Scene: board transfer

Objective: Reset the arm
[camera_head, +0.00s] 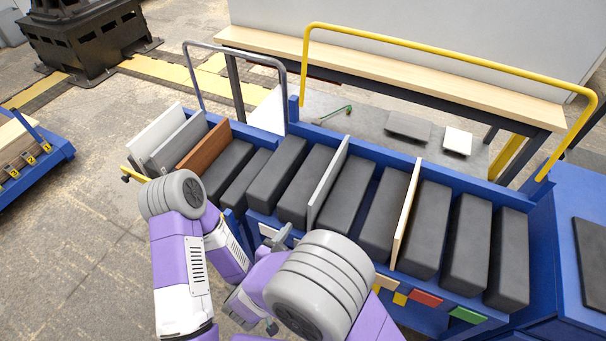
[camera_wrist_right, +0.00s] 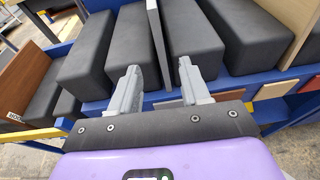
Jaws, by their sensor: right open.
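My right gripper (camera_head: 277,236) is at the front edge of the blue rack (camera_head: 375,152), partly covered by my own arm. In the right wrist view its two fingers (camera_wrist_right: 158,82) are apart with nothing between them. A light grey board (camera_head: 328,180) stands upright between dark blocks beyond the fingers; it also shows in the wrist view (camera_wrist_right: 157,40). A cream board (camera_head: 406,215) stands farther right. White (camera_head: 155,132), grey (camera_head: 177,145) and brown (camera_head: 204,146) boards stand at the left end. My left gripper (camera_head: 247,305) is mostly hidden low in the head view; its jaws are unclear.
Several dark blocks (camera_head: 275,180) fill the rack. A yellow rail (camera_head: 440,52) and a grey rail (camera_head: 235,52) rise behind it. A wooden-topped bench (camera_head: 400,77) stands at the back. A blue cart (camera_head: 50,158) is at far left, with open floor (camera_head: 80,220) between.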

